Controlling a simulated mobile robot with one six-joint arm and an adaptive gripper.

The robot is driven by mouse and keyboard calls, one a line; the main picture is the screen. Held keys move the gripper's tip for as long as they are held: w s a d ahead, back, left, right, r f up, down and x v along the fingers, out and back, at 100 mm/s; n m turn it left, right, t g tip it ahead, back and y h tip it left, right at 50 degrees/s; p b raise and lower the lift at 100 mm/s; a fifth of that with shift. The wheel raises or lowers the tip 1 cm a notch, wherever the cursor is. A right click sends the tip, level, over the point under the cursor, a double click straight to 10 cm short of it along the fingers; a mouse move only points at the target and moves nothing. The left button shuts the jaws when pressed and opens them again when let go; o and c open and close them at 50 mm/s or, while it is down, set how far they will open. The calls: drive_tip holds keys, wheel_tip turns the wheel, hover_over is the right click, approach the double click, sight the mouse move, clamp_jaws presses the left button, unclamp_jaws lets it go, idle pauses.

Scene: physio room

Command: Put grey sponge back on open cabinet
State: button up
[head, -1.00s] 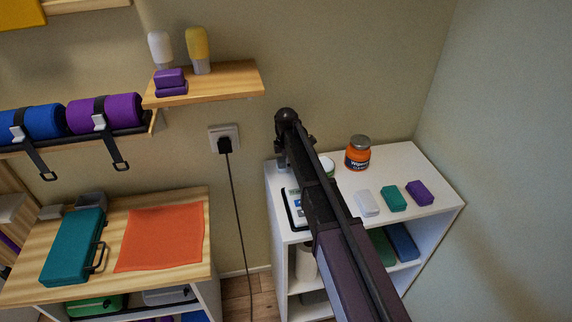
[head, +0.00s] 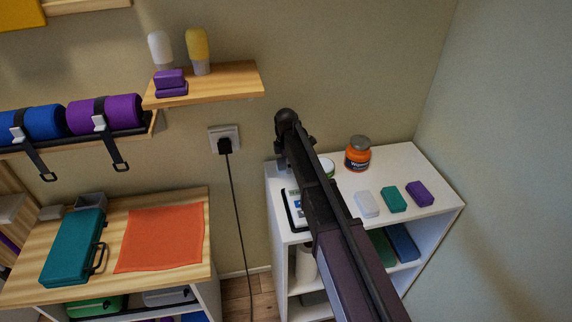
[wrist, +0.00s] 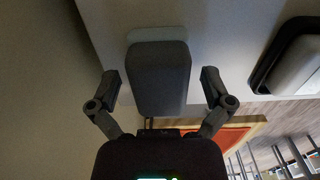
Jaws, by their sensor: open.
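In the wrist view, a dark grey rounded block (wrist: 158,78), which looks like the grey sponge, sits between the two fingers of my gripper (wrist: 158,88). The fingers are open, with a visible gap on each side of the block. It appears at the white top of the open cabinet (head: 420,165); I cannot tell whether it touches the surface. A pale flat thing (wrist: 155,35) shows just beyond it. In the head view my arm crosses the cabinet's left part and hides most of that spot.
On the cabinet top are an orange jar (head: 358,153), white block (head: 366,204), green block (head: 394,199), purple block (head: 419,193) and a black-rimmed device (head: 294,205), partly behind my arm. A wooden-topped bench (head: 120,282) stands left. A small shelf (head: 225,85) is above.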

wheel_tip(320, 180, up, 12)
drive_tip(key=p, duration=1.1)
drive_tip(key=shift+p, duration=0.4)
idle(0.6)
drive_tip(key=s+d+m, duration=2.1)
drive_tip(key=s+d, duration=0.1)
drive_tip(key=s, duration=0.4)
drive_tip(key=shift+d, duration=0.35)
